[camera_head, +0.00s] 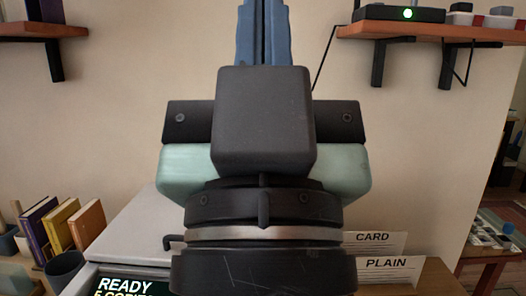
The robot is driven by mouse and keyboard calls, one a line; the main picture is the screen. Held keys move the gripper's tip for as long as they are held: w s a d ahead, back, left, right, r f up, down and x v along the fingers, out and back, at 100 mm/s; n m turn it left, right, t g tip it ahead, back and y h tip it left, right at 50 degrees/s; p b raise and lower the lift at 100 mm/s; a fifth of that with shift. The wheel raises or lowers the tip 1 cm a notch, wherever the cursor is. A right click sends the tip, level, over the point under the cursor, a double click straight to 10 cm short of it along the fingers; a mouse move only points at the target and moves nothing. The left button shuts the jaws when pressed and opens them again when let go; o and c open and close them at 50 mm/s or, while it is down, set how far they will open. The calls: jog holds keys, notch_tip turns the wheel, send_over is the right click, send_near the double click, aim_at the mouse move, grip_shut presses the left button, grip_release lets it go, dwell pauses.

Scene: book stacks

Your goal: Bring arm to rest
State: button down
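My gripper (264,32) fills the middle of the head view, seen from behind, pointing up and away. Its two blue fingers are side by side with only a narrow dark seam between them, so it looks shut. The fingertips run out of the top of the picture, and I see nothing held. The black and pale green gripper body and the wrist hide the middle of the scene.
A grey machine (142,238) with a "READY" display stands low behind my wrist. Coloured books (62,226) and a dark cup (64,270) are at left. "CARD" and "PLAIN" labels (384,252) are at right. Wall shelves (425,31) hang at upper right and left.

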notch_tip(320, 180, up, 19)
jog(key=p, duration=1.6)
jog(key=shift+f, duration=0.2)
